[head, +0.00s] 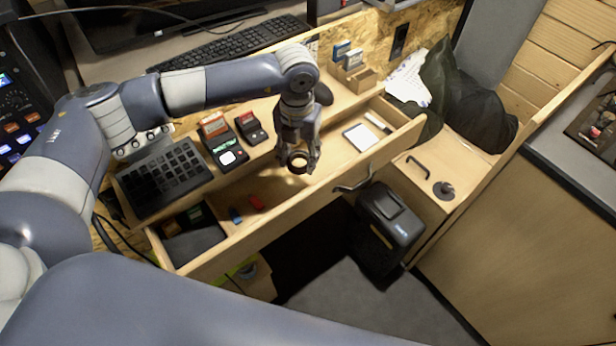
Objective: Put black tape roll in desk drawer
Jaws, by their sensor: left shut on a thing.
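The black tape roll (298,161) is held at the tips of my left gripper (299,158), with its brown core facing the camera. My left gripper points down and is shut on the roll. The desk drawer (300,204) is pulled open below the desktop, and the roll is in front of its middle part in the head view; its exact height over the drawer floor is hard to judge. My right gripper is not in view.
The drawer holds a white pad (361,137), a red item (256,202) and a dark tray. A black keypad (165,178) and card readers (225,148) stand on the desktop. A black bin (391,222) stands below the drawer's right part.

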